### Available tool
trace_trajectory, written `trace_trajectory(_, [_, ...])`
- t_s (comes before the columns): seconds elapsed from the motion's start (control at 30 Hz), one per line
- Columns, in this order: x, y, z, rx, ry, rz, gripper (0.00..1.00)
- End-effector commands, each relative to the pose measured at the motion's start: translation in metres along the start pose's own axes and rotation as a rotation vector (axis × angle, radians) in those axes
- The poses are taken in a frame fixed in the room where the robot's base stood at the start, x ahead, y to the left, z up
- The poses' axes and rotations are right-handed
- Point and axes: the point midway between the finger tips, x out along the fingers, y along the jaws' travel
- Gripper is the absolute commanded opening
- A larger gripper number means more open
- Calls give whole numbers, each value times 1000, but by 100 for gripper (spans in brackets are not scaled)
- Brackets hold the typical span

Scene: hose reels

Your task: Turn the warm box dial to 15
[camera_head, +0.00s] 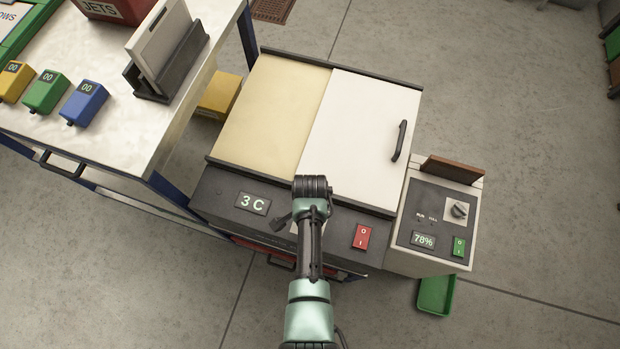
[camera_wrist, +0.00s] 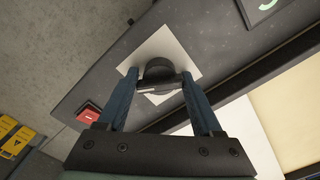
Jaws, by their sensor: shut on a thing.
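The warm box (camera_head: 222,190) stands in the middle of the head view, with a dark front panel, a display (camera_head: 253,203) reading 3 C and a red rocker switch (camera_head: 362,236). In the wrist view its dial (camera_wrist: 158,67) is a round dark knob on a tilted white square plate (camera_wrist: 181,48). My gripper (camera_wrist: 160,79) is shut on the dial, one blue finger on either side of it. The dial's scale and pointer setting cannot be read. In the head view my arm hides the dial and the fingertips.
A smaller unit (camera_head: 412,255) showing 78% with its own knob and green switch adjoins on the right. A metal table (camera_head: 130,125) with yellow, green and blue counters stands at left. A handle (camera_head: 400,140) rises from the box's white lid. A green tray (camera_head: 436,295) lies below the smaller unit.

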Motion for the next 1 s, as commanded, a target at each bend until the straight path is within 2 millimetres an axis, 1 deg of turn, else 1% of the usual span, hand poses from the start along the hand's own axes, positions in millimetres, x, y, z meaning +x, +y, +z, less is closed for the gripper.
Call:
trace_trajectory(0.5, [-1,-1,-1,23,2,-2,12])
trace_trajectory(0.53, [-1,-1,-1,23,2,-2,69])
trace_trajectory(0.6, [-1,-1,-1,23,2,-2,81])
trace_trajectory(0.87, [0,0,0,21,1,-1,81])
trace_trajectory(1.0, [-5,0,0,20,1,-1,81])
